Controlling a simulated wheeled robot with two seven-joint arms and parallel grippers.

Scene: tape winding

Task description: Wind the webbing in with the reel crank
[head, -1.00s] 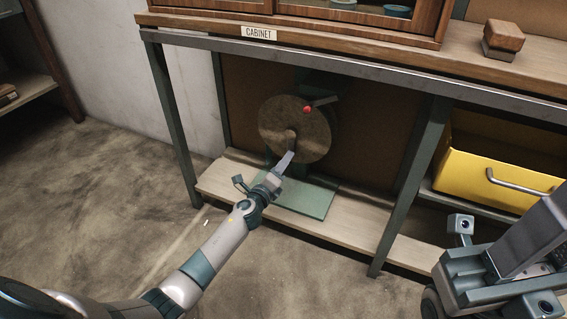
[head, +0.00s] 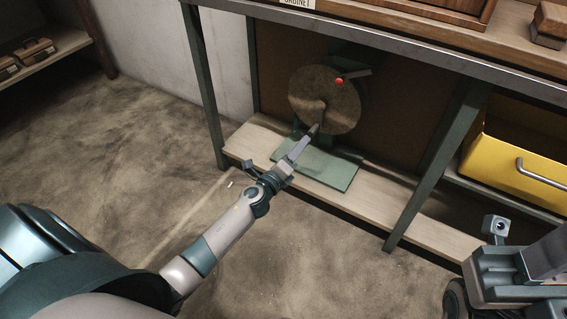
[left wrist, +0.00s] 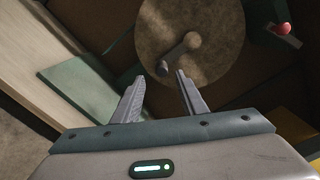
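The reel (head: 335,108) is a round brown disc on a green base plate (head: 335,170), on the low shelf under the bench. Its crank (left wrist: 178,54) runs from the hub down-left to a dark handle in the left wrist view. My left gripper (head: 309,137) reaches up to the reel from the left. In the left wrist view, my left gripper (left wrist: 160,78) is open, its fingers apart, with the dark handle just beyond and between the tips. Contact cannot be told. No webbing is clearly recognisable. My right gripper (head: 520,275) is partly in view at lower right.
A red knob (head: 339,81) on a bracket is at the reel's upper right and also shows in the left wrist view (left wrist: 284,28). A bench leg (head: 437,165) and a yellow drawer (head: 510,160) stand to the right. The floor (head: 100,160) at left is clear.

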